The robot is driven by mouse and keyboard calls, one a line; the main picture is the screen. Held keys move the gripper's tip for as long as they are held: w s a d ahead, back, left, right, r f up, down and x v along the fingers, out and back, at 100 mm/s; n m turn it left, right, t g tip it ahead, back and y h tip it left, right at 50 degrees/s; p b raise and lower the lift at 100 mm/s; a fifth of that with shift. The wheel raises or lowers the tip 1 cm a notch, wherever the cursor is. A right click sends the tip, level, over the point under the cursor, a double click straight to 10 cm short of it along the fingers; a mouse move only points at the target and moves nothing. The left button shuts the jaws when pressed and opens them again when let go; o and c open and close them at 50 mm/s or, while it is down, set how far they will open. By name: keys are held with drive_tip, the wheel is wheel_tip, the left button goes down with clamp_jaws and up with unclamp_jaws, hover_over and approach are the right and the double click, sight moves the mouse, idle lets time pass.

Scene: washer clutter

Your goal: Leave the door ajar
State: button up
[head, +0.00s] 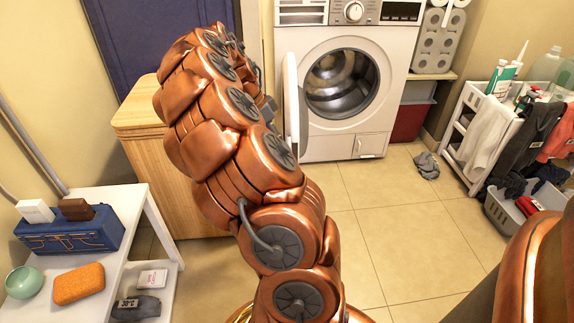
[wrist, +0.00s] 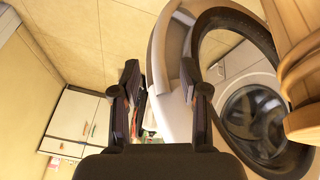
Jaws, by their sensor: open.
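The white washer (head: 325,75) stands at the back with its dark drum opening showing. Its round door (head: 292,100) is swung well open to the left and is seen nearly edge-on in the head view. In the wrist view the door's white rim (wrist: 172,55) and dark ring show close up, with the drum (wrist: 255,115) beyond. My gripper (wrist: 160,84) is open, with its two fingers apart and the door's rim showing between and beyond them. I cannot tell whether a finger touches the door. In the head view my arm mostly hides the gripper.
A wooden cabinet (head: 150,150) stands left of the washer, close behind my arm. A white side table (head: 120,250) is at the front left. A white rack (head: 465,130) and a laundry basket (head: 515,215) stand right. A grey cloth (head: 427,165) lies on otherwise clear floor tiles.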

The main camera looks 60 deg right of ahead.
drive_tip(key=b+x, duration=0.3)
drive_tip(key=x, duration=0.4)
drive_tip(key=shift+s+d+f, duration=0.1)
drive_tip(key=shift+f, duration=0.2)
drive_tip(key=shift+c, duration=0.4)
clamp_jaws()
